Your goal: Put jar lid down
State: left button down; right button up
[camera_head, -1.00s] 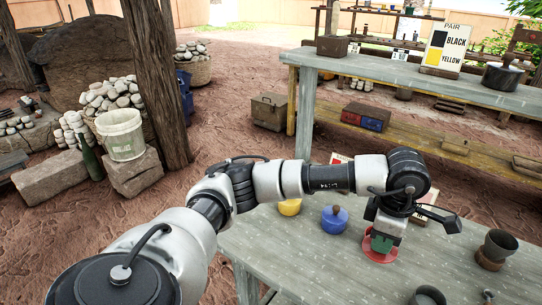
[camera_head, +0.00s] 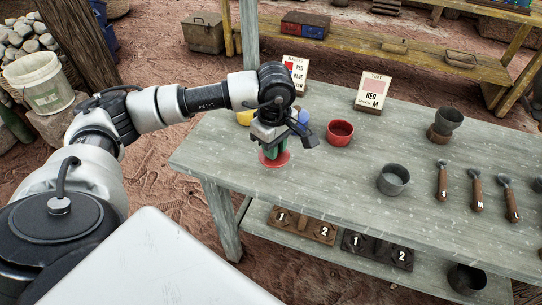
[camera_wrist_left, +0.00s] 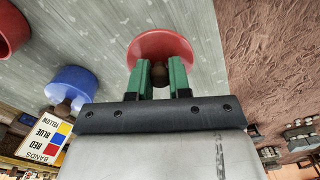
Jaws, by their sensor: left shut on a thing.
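My left gripper (camera_head: 270,150) is shut on the dark knob (camera_wrist_left: 160,73) of the red jar lid (camera_head: 273,160). In the left wrist view the lid (camera_wrist_left: 161,45) is a round red disc just beyond the green fingers. It is at or just above the grey table's near left part; I cannot tell whether it touches. The open red jar (camera_head: 340,132) stands to the right and behind it, and its side also shows in the left wrist view (camera_wrist_left: 10,32). My right gripper is not in view.
A blue jar (camera_wrist_left: 71,84) and a yellow jar (camera_head: 244,118) stand behind the gripper. Signs (camera_head: 372,92) stand at the table's back. A grey cup (camera_head: 393,180) and several spoons (camera_head: 476,190) are to the right. The table (camera_head: 320,205) is clear in front.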

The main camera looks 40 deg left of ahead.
pick_arm(q)
jog(key=shift+s+a+f, duration=0.1)
jog(key=shift+a+f, duration=0.2)
jog(key=shift+f, duration=0.15)
notch_tip(320, 180, down, 3)
jog(key=shift+f, duration=0.45)
jog(key=c, duration=1.1)
grip_release()
jog(key=shift+o, duration=0.2)
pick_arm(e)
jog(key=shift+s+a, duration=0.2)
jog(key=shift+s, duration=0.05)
